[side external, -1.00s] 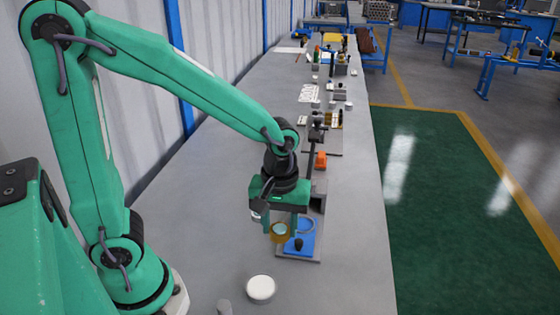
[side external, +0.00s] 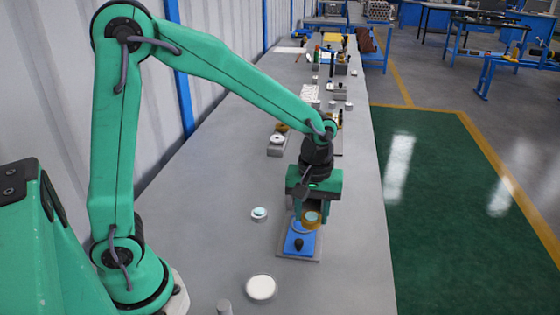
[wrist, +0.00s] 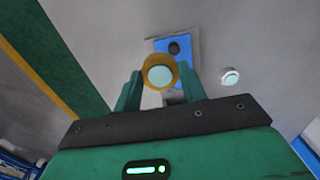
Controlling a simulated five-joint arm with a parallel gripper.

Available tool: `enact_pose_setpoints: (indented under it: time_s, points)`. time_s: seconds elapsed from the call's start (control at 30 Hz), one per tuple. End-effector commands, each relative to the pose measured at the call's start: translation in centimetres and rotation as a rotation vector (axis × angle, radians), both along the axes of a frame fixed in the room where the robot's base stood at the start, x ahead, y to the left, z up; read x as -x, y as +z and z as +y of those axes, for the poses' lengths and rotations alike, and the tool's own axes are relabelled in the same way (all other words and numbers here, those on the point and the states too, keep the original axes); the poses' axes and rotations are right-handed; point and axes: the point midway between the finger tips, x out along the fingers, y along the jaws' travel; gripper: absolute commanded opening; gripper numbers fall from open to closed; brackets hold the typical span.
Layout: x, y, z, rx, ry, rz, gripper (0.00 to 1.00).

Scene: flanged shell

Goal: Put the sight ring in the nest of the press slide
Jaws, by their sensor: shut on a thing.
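The sight ring (side external: 311,224) is a gold ring with a pale blue-green centre. My gripper (side external: 311,215) is shut on it and holds it at the far end of the press slide. The ring also shows between the fingers in the wrist view (wrist: 158,86). The press slide (side external: 309,241) is a blue plate with a black knob on a grey base; it also shows beyond the ring in the wrist view (wrist: 160,46). The slide's round blue nest (side external: 295,226) is partly hidden by the ring and my gripper. I cannot tell whether the ring touches it.
A small white disc with a pale blue top (side external: 259,213) lies left of the slide. A larger white round dish (side external: 261,288) is nearer the camera. A grey block with a white round part (side external: 276,143) stands farther back. The bench between them is clear.

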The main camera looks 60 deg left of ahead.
Motion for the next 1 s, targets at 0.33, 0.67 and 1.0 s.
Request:
enact_pose_setpoints:
  time_s: [0.33, 0.67, 1.0]
  points:
    - [-2.8, -3.4, 5.0, 0.000, 0.005, 0.001, 0.14]
    - [-4.7, -5.6, 8.2, 0.000, 0.001, -0.001, 0.14]
    - [-4.8, -6.3, 8.3, 0.000, 0.000, 0.001, 0.14]
